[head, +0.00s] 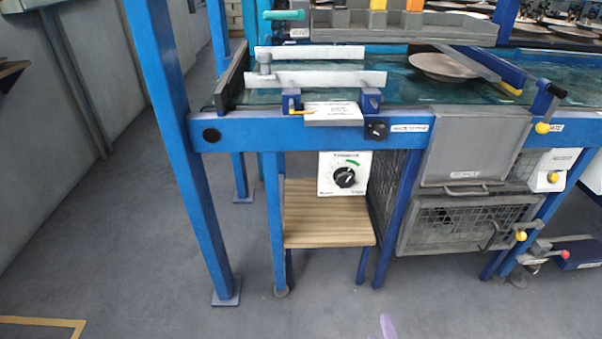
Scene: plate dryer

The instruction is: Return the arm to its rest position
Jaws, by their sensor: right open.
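Only a small purple tip of my right gripper (387,327) shows at the bottom edge, right of centre. It is low in front of the plate dryer, over the floor, well apart from the machine, with nothing seen in it. The rest of the right arm is out of view, and my left gripper does not show. The plate dryer has a blue frame (270,130) and a greenish top surface (395,93). A round brownish plate (443,67) lies on that top, towards the right.
A wooden shelf (325,230) sits low in the frame beneath a dial panel (344,174). A grey mesh door (455,225) is to its right. A blue post (180,140) stands at the left front. Grey floor (120,260) is clear in front and left.

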